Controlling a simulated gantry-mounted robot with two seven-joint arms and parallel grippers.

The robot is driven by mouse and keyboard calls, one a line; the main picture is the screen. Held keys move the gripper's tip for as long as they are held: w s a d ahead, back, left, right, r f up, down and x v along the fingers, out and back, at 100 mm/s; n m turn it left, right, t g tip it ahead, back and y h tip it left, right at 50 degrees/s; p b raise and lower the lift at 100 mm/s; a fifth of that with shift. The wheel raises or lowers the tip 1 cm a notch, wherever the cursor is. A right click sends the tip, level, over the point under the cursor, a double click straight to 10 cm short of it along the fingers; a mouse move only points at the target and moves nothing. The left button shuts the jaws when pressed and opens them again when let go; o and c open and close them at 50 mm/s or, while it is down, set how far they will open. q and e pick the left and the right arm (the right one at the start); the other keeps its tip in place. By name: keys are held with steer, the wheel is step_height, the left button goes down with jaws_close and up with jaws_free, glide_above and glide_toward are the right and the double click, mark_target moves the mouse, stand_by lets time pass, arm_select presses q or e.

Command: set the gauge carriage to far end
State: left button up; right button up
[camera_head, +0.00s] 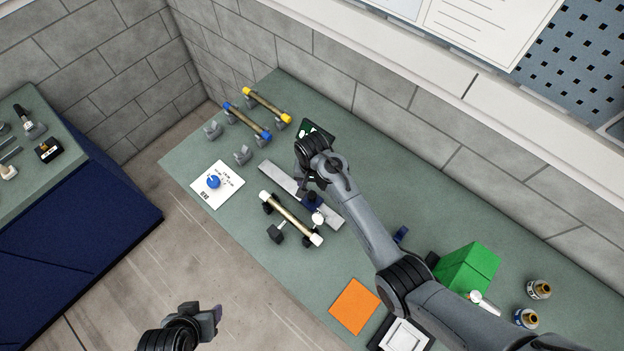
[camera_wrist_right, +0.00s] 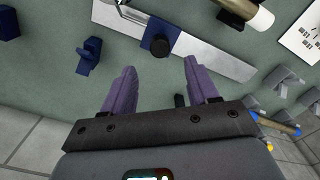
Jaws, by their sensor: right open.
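The gauge carriage (camera_head: 312,202) is a small dark blue block on a flat pale metal rail (camera_head: 275,178). It sits nearer the rail's right end in the head view. In the right wrist view the carriage (camera_wrist_right: 160,36) has a round black knob and stands on the rail (camera_wrist_right: 215,58), beyond the fingertips. My right gripper (camera_wrist_right: 160,66) is open and empty, with the carriage ahead of the gap and not between the fingers.
A cream-ended spool (camera_head: 290,218) lies on dark supports in front of the rail. Blue-ended (camera_head: 247,121) and yellow-ended (camera_head: 266,105) spools stand behind left. A white card (camera_head: 226,181) is left. A green block (camera_head: 468,270) and orange square (camera_head: 354,306) are right. A brick wall borders the bench.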

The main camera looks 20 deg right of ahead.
steer(key=shift+r, duration=0.85)
